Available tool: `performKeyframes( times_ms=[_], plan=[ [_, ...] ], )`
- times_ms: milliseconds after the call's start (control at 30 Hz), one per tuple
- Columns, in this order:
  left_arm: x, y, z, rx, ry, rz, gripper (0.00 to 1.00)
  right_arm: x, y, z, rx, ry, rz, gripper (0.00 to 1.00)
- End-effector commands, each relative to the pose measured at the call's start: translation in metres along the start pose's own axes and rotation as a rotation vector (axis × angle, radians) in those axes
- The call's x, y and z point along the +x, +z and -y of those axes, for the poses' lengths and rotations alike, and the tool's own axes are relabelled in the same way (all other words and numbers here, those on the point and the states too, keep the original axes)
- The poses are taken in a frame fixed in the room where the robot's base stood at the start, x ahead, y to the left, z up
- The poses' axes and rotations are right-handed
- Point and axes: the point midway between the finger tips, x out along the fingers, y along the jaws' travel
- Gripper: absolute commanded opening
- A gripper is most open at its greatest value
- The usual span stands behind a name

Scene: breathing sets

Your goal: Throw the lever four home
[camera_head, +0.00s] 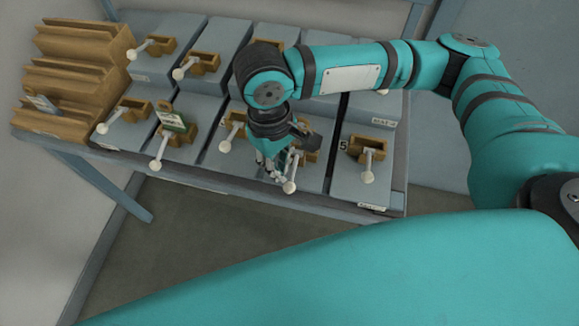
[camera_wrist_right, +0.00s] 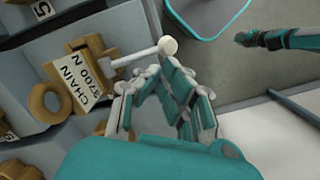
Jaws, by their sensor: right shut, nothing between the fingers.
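Lever four (camera_head: 290,186), a pale rod with a white ball, juts toward the front edge from a brown block on the grey bench. It also shows in the right wrist view (camera_wrist_right: 167,45), beside a tag reading CHAIN 3720 N (camera_wrist_right: 84,80). My right gripper (camera_head: 274,172) is shut and empty, just left of this lever; in the wrist view its fingers (camera_wrist_right: 170,85) are close below the ball. I cannot tell whether they touch it. A small teal and dark part of mine (camera_wrist_right: 262,39) shows in the wrist view, possibly my left gripper.
Lever five (camera_head: 368,176), marked 5, stands to the right; lever three (camera_head: 226,146) stands to the left. Another lever (camera_head: 156,165) bears a green-and-white tag (camera_head: 171,121). A brown stepped rack (camera_head: 78,75) is at the left end. The floor in front is clear.

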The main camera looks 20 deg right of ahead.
Motion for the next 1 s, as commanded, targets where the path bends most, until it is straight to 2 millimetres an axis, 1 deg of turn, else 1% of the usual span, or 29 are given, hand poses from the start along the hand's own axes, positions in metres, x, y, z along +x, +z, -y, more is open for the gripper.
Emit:
performKeyframes(
  times_ms=[33, 67, 333, 467, 567, 800, 900, 1000],
  plan=[
    [-0.01, -0.001, 0.0, 0.0, 0.0, -0.001, 0.0, -0.007, -0.003, 0.001, -0.001, -0.001, 0.003, 0.0],
    [-0.011, -0.001, 0.0, 0.0, 0.0, -0.001, 0.0, -0.006, -0.005, 0.001, -0.001, -0.001, 0.003, 0.0],
    [-0.007, -0.001, 0.002, 0.0, -0.002, -0.001, 0.0, -0.003, -0.007, 0.0, -0.002, 0.0, 0.001, 0.0],
    [-0.007, 0.0, 0.004, 0.001, -0.004, 0.001, 0.0, -0.008, -0.007, 0.0, -0.002, -0.001, -0.001, 0.0],
    [-0.007, 0.0, 0.003, 0.0, -0.003, 0.001, 0.0, -0.021, -0.008, 0.0, -0.002, 0.0, -0.002, 0.0],
    [-0.007, 0.0, 0.002, 0.001, -0.002, 0.0, 0.0, -0.072, -0.008, 0.001, -0.003, 0.0, -0.004, 0.0],
    [-0.007, -0.001, 0.001, 0.001, -0.001, 0.0, 0.0, -0.092, -0.008, 0.0, -0.003, 0.0, -0.002, 0.0],
    [-0.007, -0.001, 0.001, 0.0, -0.001, 0.0, 0.0, -0.107, -0.008, 0.001, -0.001, 0.0, -0.001, 0.0]
  ],
)
